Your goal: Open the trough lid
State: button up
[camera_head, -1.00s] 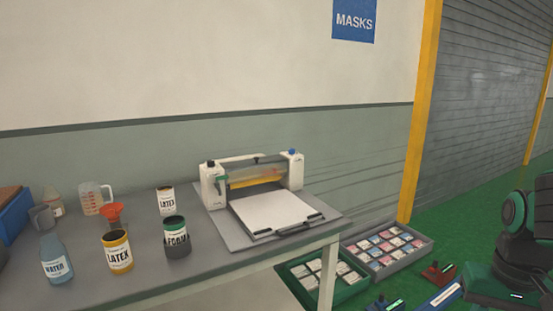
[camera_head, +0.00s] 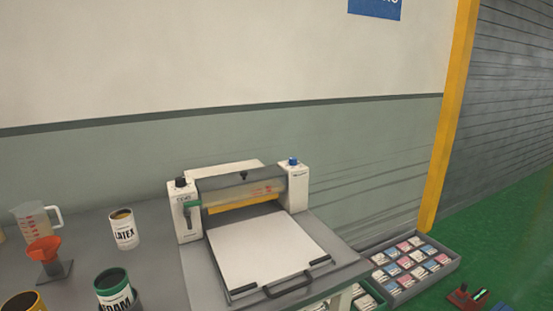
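The machine (camera_head: 187,222) stands on the grey table, with white end housings, a black knob on the left one and a blue knob on the right one. A trough with a grey lid (camera_head: 222,183) and a small dark knob lies between the housings; the lid looks closed. Below it are a translucent front and a yellow strip (camera_head: 240,204). A white flat bed (camera_head: 262,250) with a black handle (camera_head: 288,285) extends toward me. My gripper is not in view.
A white LATEX can (camera_head: 123,230), a green-rimmed FOAM can (camera_head: 114,290), an orange funnel (camera_head: 45,249) and a measuring jug (camera_head: 38,218) stand left of the machine. A grey crate of packets (camera_head: 450,266) sits on the green floor at right.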

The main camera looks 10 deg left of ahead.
aim_at(219, 181)
jog(key=u, duration=0.15)
jog(key=i, duration=0.9)
jog(key=u, duration=0.95)
jog(key=i, duration=0.4)
jog(key=u, duration=0.25)
